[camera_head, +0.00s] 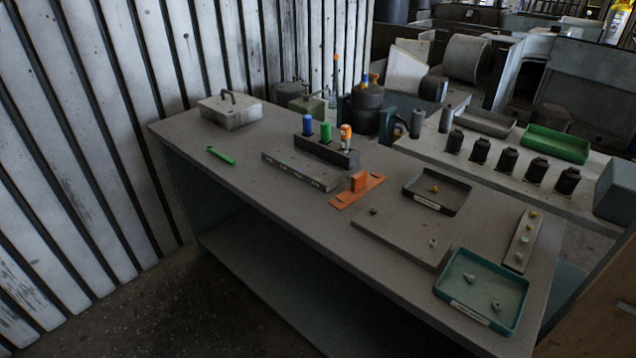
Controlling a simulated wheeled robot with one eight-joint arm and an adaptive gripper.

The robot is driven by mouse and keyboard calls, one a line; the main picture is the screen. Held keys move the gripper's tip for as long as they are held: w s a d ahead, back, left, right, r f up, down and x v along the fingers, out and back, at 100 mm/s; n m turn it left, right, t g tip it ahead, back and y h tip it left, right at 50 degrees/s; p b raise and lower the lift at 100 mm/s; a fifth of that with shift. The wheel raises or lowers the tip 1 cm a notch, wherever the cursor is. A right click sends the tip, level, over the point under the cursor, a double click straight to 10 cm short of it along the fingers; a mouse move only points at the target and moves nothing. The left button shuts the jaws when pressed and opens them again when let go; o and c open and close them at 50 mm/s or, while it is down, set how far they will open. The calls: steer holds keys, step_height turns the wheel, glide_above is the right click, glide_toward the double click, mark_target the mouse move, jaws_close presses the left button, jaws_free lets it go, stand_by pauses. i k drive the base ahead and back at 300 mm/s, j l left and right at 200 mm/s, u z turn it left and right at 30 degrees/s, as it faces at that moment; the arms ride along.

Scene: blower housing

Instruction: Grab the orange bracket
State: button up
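The orange bracket (358,189) lies on the grey workbench (230,143), near its middle. It has a flat orange base plate and an upright block on top. Nothing is seen touching it from above. My gripper is not in this view.
A dark rack (326,150) with blue, green and orange-topped items stands behind the bracket, and a grey bar (300,170) lies to its left. A black tray (437,192) and a flat plate (400,236) are to its right. A teal tray (481,290) sits at front right.

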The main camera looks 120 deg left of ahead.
mark_target(362, 183)
steer(key=j+u, duration=0.1)
steer(key=u, duration=3.35)
